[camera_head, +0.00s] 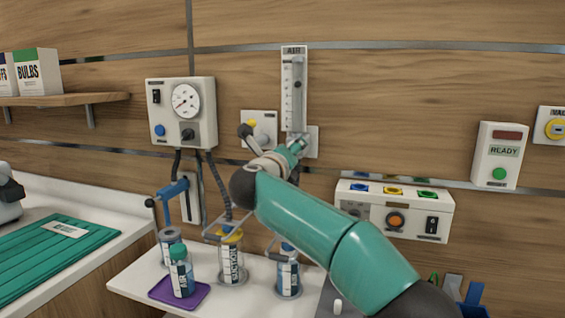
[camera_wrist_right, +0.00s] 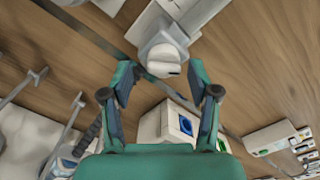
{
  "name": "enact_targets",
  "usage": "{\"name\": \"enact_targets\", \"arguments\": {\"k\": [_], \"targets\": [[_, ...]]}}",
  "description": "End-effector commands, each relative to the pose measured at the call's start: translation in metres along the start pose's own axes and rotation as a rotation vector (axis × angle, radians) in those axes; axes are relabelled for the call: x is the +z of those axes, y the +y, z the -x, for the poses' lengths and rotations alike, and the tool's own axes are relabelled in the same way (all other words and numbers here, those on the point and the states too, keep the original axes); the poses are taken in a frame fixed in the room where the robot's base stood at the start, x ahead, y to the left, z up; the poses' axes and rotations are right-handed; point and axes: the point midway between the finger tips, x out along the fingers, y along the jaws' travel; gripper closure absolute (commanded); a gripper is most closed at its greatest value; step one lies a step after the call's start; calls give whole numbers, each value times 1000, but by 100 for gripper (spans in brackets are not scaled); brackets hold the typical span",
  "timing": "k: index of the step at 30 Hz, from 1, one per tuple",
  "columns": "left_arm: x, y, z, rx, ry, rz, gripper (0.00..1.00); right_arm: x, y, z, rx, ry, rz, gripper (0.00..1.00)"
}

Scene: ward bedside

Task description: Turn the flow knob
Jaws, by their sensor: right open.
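The air flowmeter (camera_head: 293,90) is a tall white panel with a clear scale tube, marked AIR, on the wall rail. Its flow knob is hidden behind my right arm in the head view. In the right wrist view a pale rounded knob (camera_wrist_right: 163,62) with a dark slot on its end points toward me. My right gripper (camera_wrist_right: 160,82) is open, with one teal finger on each side of the knob's end. The fingers look apart from it; whether they reach around it I cannot tell. In the head view the right gripper (camera_head: 292,152) is at the flowmeter's foot. My left gripper is out of view.
A gauge box (camera_head: 181,112) with hoses hangs left of the flowmeter. A white box (camera_head: 394,208) with coloured ports is below right, also close below the gripper in the wrist view (camera_wrist_right: 172,128). Bottles, including one on a purple tray (camera_head: 160,292), stand on the shelf below.

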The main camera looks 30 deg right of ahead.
Motion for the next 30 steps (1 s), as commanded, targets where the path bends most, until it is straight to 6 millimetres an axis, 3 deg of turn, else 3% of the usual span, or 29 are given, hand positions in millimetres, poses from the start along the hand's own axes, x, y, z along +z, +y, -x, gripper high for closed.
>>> {"name": "enact_targets", "arguments": {"k": [16, 21, 30], "targets": [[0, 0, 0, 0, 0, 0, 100, 0, 2, 96, 3, -2, 0, 39], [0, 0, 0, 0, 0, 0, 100, -1, 2, 109, 2, 0, 1, 39], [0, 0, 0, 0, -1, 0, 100, -1, 2, 111, 2, 0, 1, 39]]}}
